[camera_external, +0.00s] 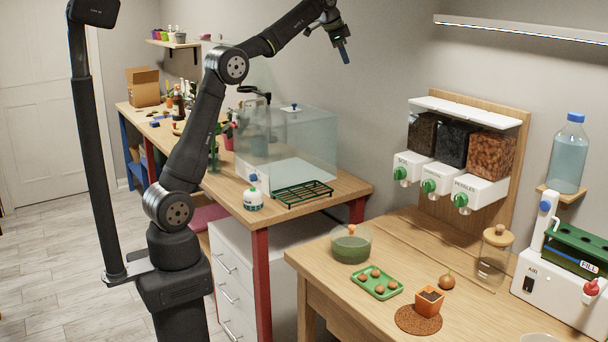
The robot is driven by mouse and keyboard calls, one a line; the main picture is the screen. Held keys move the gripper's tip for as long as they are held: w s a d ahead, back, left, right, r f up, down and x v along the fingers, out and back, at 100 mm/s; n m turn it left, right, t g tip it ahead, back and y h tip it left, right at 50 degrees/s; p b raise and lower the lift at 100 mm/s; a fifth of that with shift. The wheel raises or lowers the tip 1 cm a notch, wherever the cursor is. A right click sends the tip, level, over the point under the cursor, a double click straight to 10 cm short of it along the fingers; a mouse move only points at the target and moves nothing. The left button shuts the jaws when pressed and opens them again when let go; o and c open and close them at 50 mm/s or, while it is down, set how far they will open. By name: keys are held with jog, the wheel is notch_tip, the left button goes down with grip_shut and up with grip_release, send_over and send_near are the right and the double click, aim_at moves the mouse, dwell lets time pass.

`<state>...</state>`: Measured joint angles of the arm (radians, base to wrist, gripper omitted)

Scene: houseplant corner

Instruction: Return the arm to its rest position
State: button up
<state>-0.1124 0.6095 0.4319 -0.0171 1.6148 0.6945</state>
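My arm rises from its dark base at the left of the external view and reaches up and to the right. My gripper (346,57) hangs at the top middle, high above the back table and in front of the grey wall. I see no object at the fingertips. The fingers overlap and are small, so the gap between them does not show.
A clear glass-like box (305,140) stands on the back table below my gripper. A dispenser rack (465,105) hangs to the right under a wall lamp (520,30). The front table holds a green tray (354,287), an orange pot (429,300) and a bulb (447,282).

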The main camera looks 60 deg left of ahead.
jog(key=shift+d+f, duration=0.3)
jog(key=shift+d, duration=0.55)
jog(key=shift+d+f, duration=0.25)
jog(key=shift+d, duration=0.55)
jog(key=shift+d+f, duration=0.3)
jog(key=shift+d, duration=0.55)
